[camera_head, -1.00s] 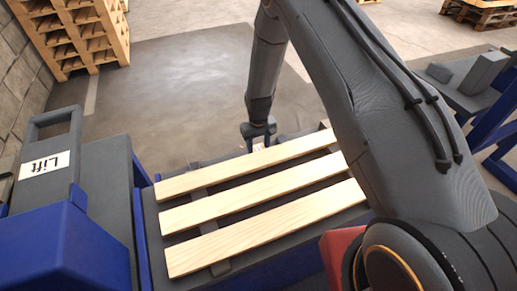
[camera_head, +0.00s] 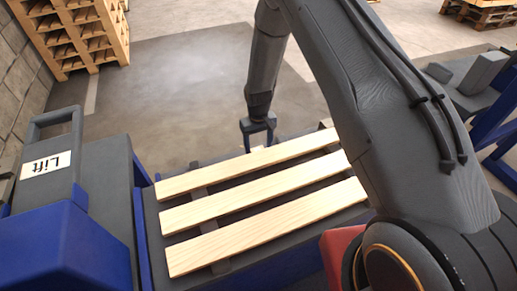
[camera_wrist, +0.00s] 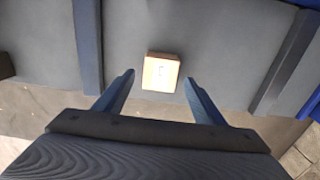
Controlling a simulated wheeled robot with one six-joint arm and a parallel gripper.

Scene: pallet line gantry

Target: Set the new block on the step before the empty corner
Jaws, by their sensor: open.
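A small wooden block (camera_wrist: 161,72) with a light top and a small dark mark rests on a grey surface (camera_wrist: 218,50) in the wrist view. My gripper (camera_wrist: 160,80) is open, its two blue fingers apart on either side of the block's near edge in that picture. I cannot tell the height between fingers and block. In the head view my gripper (camera_head: 258,147) points down just beyond the far edge of the slatted pallet (camera_head: 255,195). The pallet's right end is hidden behind my arm.
A grey and blue lift unit (camera_head: 75,200) with a "Lift" label stands at the left. Stacked pallets (camera_head: 75,35) stand at the back left. A blue-framed bench (camera_head: 470,95) is at the right. Open floor (camera_head: 180,85) lies beyond the pallet.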

